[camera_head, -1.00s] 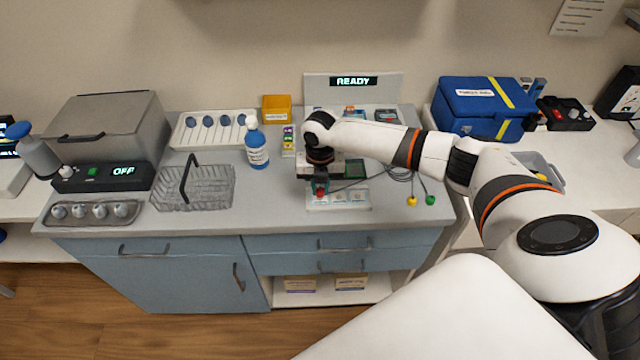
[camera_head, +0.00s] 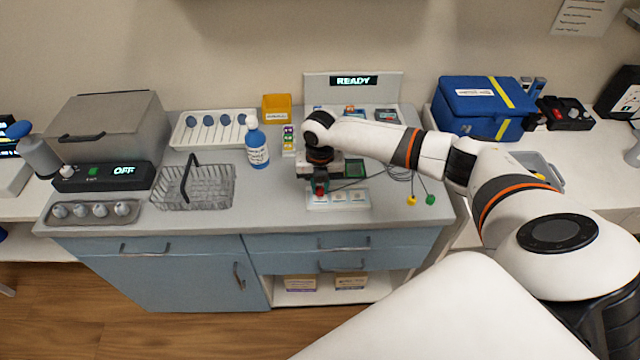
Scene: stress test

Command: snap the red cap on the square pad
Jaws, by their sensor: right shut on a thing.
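My right gripper (camera_head: 320,182) points down over the front of the counter, just above a white board with several square pads (camera_head: 339,197). It is shut on the small red cap (camera_head: 321,188), which shows at the fingertips. The cap is over the left part of the board; I cannot tell whether it touches a pad. Yellow (camera_head: 411,201) and green (camera_head: 431,199) caps on dark leads lie to the right of the board. My left gripper is not in view.
A white-and-blue bottle (camera_head: 256,146), a wire basket (camera_head: 208,187) and a tray of round knobs (camera_head: 94,212) stand to the left. A panel reading READY (camera_head: 400,88) stands behind. A blue case (camera_head: 484,104) is at the right.

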